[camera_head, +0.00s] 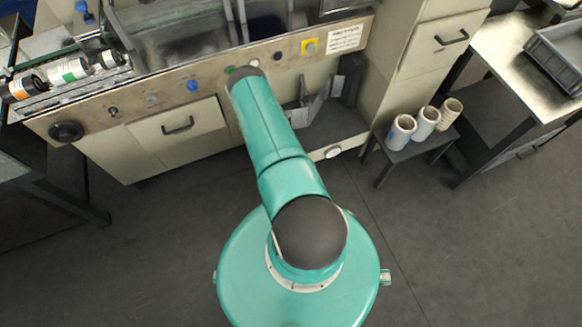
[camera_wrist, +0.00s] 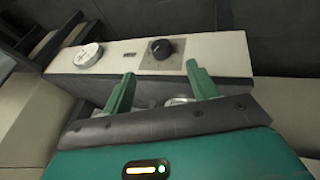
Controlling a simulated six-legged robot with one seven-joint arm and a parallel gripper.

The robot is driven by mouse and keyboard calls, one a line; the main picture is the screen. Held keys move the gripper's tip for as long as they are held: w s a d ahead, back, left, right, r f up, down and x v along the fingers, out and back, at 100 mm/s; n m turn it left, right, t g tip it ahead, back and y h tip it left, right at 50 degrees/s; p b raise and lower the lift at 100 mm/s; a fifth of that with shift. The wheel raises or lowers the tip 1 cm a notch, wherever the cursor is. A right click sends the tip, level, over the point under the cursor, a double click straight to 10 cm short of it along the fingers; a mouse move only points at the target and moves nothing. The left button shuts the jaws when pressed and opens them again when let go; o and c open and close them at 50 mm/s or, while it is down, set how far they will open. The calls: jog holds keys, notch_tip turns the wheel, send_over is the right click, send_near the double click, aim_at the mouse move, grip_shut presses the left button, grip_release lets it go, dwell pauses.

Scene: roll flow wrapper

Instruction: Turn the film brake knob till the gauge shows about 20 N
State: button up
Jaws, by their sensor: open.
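In the wrist view a black round knob (camera_wrist: 160,48) sits on a pale panel (camera_wrist: 122,53), with a grey scale plate around it. A white round gauge (camera_wrist: 88,55) is to its left on the same panel; its reading is too small to tell. My gripper (camera_wrist: 161,72) has two green fingers spread apart. They are open and empty, below the knob in the picture, with the knob between their directions and no contact visible. In the head view my green arm hides the gripper and the knob. A white round face (camera_head: 333,152), probably the gauge, shows on the low beige ledge.
Several pale rolls (camera_head: 425,122) stand on a small dark stand to the right. The grey floor around my base is clear.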

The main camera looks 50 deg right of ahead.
jog(key=w+d+f+t+y, duration=0.1)
jog(key=d+f, duration=0.4)
jog(key=f, duration=0.5)
jog(key=shift+w+d+m+t+y, duration=0.3)
jog(key=shift+w+d+y, duration=0.1)
jog(key=shift+w+y, duration=0.1)
jog(key=shift+f, duration=0.1)
jog(key=shift+s, duration=0.1)
jog(key=c, duration=1)
jog(key=shift+s+a+f+n+g+h, duration=0.15)
jog(key=shift+a+n+g+h, duration=0.1)
jog(key=shift+g+h, duration=0.4)
jog(key=shift+a+f+n+g+h, duration=0.15)
jog(key=shift+n+g+h, duration=0.15)
jog(key=shift+h, duration=0.65)
jog(key=shift+d+r, duration=0.1)
jog(key=o, duration=1)
jog(key=shift+h, duration=0.3)
jog(key=shift+w, duration=0.25)
